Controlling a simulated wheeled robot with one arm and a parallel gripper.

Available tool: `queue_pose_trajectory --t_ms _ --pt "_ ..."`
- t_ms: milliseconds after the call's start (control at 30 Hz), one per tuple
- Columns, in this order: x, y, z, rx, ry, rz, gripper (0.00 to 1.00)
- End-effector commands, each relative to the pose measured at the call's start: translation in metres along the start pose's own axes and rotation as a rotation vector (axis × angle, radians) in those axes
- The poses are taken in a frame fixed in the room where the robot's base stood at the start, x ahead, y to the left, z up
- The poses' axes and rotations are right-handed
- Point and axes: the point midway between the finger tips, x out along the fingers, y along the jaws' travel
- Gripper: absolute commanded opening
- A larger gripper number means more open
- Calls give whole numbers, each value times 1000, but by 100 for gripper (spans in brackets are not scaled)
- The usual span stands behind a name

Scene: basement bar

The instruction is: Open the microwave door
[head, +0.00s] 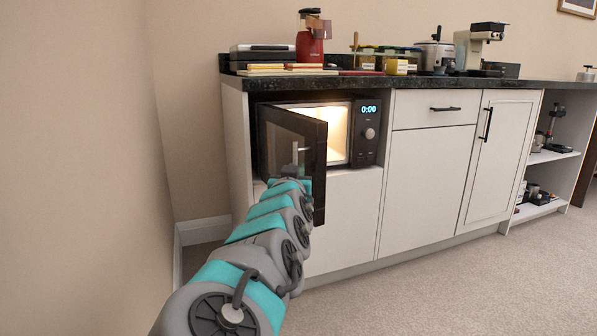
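The microwave (372,133) sits in an open niche in the cabinet under the dark counter. Its dark glass door (291,140) stands partly open, hinged at the left, with its free edge swung out towards me. The lit, pale interior (336,125) shows between the door and the control panel. My arm reaches forward from the bottom of the picture to the door. My gripper (291,170) is at the lower part of the door's front face; my arm partly hides it. I cannot see its fingers clearly or whether it touches the door.
The countertop (420,85) carries a red juicer (312,38), several jars, a cooker (435,54) and a coffee machine (482,42). A wall (75,150) stands close on the left. A drawer (434,109) and cupboard are to the right. Carpet (480,285) is clear at the right.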

Motion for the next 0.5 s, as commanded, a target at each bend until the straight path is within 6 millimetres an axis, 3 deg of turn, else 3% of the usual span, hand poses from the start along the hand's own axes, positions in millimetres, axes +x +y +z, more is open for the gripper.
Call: queue_pose_trajectory --t_ms 400,433,500 --pt "0 -3 -2 0 5 -3 0" --pt "0 -3 -3 0 5 -3 18" --pt "0 -2 -2 0 4 -2 26"
